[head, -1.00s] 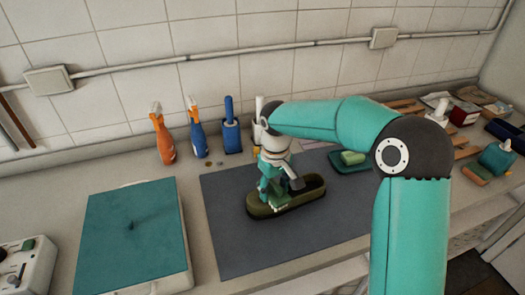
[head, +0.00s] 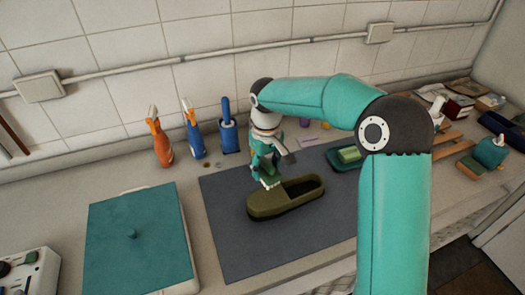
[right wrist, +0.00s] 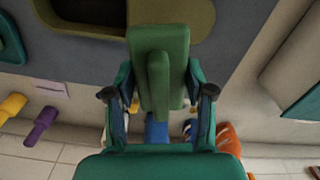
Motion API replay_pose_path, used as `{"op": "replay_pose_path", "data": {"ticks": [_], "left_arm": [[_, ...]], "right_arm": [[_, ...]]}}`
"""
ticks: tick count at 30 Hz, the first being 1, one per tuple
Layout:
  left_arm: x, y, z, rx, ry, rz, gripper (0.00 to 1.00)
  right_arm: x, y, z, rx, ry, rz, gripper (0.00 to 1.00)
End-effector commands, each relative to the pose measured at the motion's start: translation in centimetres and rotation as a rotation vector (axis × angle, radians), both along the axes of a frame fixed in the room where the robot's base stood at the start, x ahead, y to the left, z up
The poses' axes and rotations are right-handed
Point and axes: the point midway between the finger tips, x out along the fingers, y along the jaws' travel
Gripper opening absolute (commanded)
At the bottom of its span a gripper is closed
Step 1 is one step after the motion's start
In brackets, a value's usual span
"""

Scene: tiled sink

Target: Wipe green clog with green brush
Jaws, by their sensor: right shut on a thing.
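The green clog (head: 262,209) lies sole down on the dark grey mat (head: 235,250), its opening to the upper right. It also shows at the top of the right wrist view (right wrist: 195,14). My right gripper (head: 268,176) hangs just behind and above the clog's left part. It is shut on the green brush (right wrist: 172,45), whose flat green back points toward the clog in the right wrist view. In the head view the brush is mostly hidden by the gripper, with pale bristles near the clog. I cannot tell whether they touch it. My left gripper is not in view.
An orange bottle (head: 161,145), a blue bottle (head: 193,133) and a blue brush in its holder (head: 228,130) stand along the wall. A teal-lidded box (head: 140,240) is at left. A soap dish (head: 340,160) lies right of the gripper. The mat's front is clear.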

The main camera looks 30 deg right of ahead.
Motion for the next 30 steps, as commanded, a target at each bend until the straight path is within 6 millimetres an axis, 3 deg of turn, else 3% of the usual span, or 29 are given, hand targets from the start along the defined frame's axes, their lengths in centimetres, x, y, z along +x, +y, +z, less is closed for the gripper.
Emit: {"op": "replay_pose_path", "data": {"ticks": [4, 12, 30], "left_arm": [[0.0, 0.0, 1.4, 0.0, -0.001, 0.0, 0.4], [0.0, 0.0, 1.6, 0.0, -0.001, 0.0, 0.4], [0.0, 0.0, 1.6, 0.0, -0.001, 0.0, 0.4]], "right_arm": [[0.0, 0.0, 1.8, 0.0, -0.001, 0.0, 0.1], [-0.2, -0.3, 3.6, 0.0, -0.002, -0.007, 0.1], [-0.3, -0.4, 3.9, 0.0, -0.001, -0.01, 0.1]]}}
